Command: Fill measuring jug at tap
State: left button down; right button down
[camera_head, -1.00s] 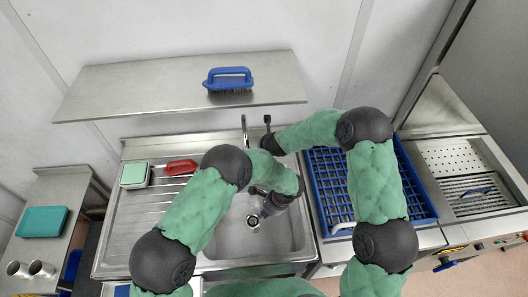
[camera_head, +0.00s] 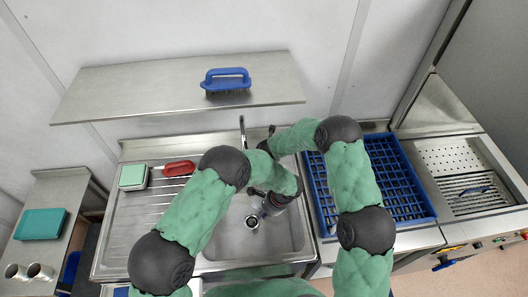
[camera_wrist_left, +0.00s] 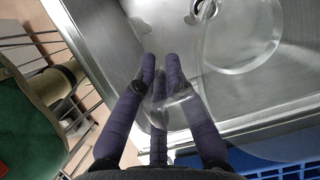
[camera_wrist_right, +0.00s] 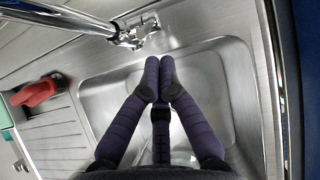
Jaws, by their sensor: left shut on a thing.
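The clear measuring jug (camera_wrist_left: 235,95) is see-through and fills the right of the left wrist view, over the steel sink. My left gripper (camera_head: 275,204) is shut on it above the basin; its dark fingers also show in the left wrist view (camera_wrist_left: 160,70). In the head view the jug is hard to make out. The chrome tap (camera_head: 243,130) stands at the back of the sink (camera_head: 225,240); it also shows in the right wrist view (camera_wrist_right: 132,34). My right gripper (camera_wrist_right: 160,75) has its fingertips together, empty, below the tap in that view. No water stream shows.
A drainboard (camera_head: 140,225) with a red-handled brush (camera_head: 179,168) and a green-topped block (camera_head: 133,177) lies left. A blue rack (camera_head: 405,190) stands right. A shelf (camera_head: 130,92) with a blue brush (camera_head: 227,80) hangs behind. Both my forearms cross closely over the sink.

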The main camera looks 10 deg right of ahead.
jog(key=shift+x, duration=1.35)
jog(key=shift+w+r, duration=0.35)
jog(key=shift+w, duration=0.3)
jog(key=shift+w+r, duration=0.4)
jog(key=shift+w, duration=0.25)
jog(key=shift+w+r, duration=0.35)
jog(key=shift+w, duration=0.3)
jog(key=shift+r, duration=0.1)
